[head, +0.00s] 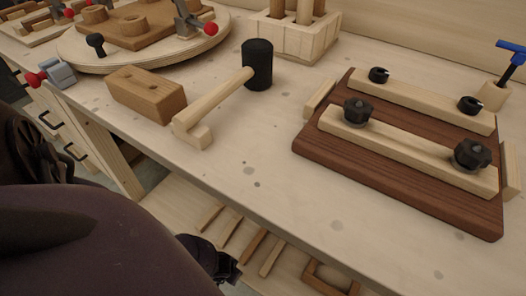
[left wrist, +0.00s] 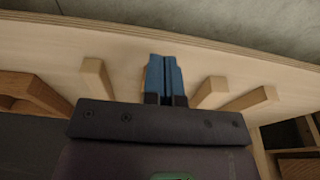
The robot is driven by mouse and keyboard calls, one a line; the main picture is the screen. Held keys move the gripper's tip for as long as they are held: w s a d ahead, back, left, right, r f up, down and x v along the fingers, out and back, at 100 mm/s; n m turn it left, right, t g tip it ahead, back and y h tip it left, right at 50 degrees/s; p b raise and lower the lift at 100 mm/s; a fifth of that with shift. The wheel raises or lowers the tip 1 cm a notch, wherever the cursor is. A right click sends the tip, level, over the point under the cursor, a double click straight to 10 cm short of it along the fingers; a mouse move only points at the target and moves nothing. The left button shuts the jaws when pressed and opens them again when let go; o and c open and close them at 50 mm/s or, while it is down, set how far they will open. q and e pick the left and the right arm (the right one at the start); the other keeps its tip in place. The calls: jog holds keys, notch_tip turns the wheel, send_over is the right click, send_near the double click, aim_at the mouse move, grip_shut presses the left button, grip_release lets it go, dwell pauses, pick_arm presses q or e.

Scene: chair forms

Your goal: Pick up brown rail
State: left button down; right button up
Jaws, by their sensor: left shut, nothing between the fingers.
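The brown rail (head: 253,246) lies on the lower shelf under the bench, among several lighter rails, in the head view. My left gripper (head: 230,270) is near the front ends of these rails. In the left wrist view the blue fingers of my left gripper (left wrist: 165,80) are shut together and empty. They are over a rail (left wrist: 143,80), of which only a thin edge shows; the rest is hidden behind them. Its place in the row matches the brown rail. I cannot tell the height gap. My right gripper is not in view.
Light rails (head: 210,217) lie close on both sides, one left of the fingers in the left wrist view (left wrist: 95,78). A wooden box (head: 328,276) stands right of them. The bench top (head: 300,200) overhangs the shelf and holds a mallet (head: 257,65) and a dark board (head: 400,180).

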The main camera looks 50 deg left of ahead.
aim_at(261, 234)
pick_arm(q)
jog(key=w+a+b, duration=0.1)
jog(key=w+b, duration=0.1)
jog(key=w, duration=0.4)
jog(key=w+a+b, duration=0.2)
jog(key=w, duration=0.4)
jog(key=w+a+b, duration=0.1)
jog(key=w+b, duration=0.1)
jog(key=w, duration=0.5)
jog(key=shift+w+a+f, duration=0.1)
jog(key=shift+a+f, duration=0.05)
jog(key=shift+a, duration=0.15)
jog(key=shift+f+b, duration=0.35)
jog(key=shift+f, duration=0.1)
jog(key=shift+r, duration=0.1)
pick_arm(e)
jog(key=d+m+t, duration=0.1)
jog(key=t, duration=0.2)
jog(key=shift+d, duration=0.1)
pick_arm(q)
jog(key=shift+f, duration=0.25)
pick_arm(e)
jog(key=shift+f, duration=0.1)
